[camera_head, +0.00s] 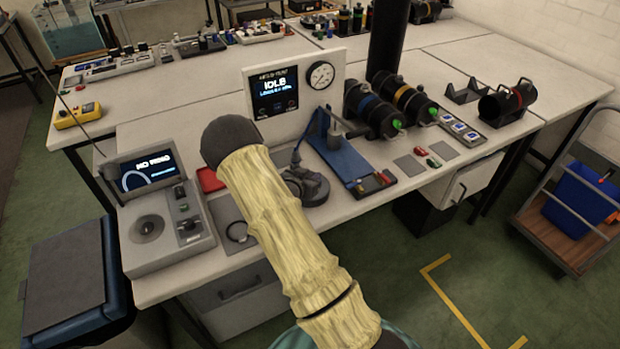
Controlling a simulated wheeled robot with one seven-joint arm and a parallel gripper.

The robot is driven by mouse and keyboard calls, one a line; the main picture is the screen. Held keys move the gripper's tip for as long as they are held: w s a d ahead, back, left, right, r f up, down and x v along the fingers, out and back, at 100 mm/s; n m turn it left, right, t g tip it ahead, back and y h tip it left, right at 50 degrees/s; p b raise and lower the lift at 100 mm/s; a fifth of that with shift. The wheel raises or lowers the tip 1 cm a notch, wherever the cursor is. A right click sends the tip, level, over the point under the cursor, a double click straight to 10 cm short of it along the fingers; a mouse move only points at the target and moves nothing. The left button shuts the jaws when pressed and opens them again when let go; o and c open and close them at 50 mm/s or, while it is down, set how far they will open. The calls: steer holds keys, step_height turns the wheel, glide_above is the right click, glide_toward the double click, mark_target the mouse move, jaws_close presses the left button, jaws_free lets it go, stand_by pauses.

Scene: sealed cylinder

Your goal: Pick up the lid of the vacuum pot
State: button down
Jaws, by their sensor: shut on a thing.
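A low, round dark grey vessel (316,192), which looks like the vacuum pot, stands on the bench just right of my sleeved arm. A dark round top (297,174) with a slim upright part shows on its left side. I cannot tell whether this top is the lid, or whether it is seated or raised, because my arm covers part of it. My arm, in a pale yellow sleeve with a dark rounded end, crosses the middle of the view. My gripper does not show; it may be hidden behind the arm.
Left of my arm stands a console (165,222) with a screen. A gauge panel (296,80) rises behind the vessel. A blue press-like fixture (348,160) and dark cylinders (372,112) stand to the right. A dark ring (238,231) lies on a grey mat. A cart (568,240) stands far right.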

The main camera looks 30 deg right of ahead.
mark_target(310, 174)
step_height(310, 174, up, 10)
stand_by(0.5)
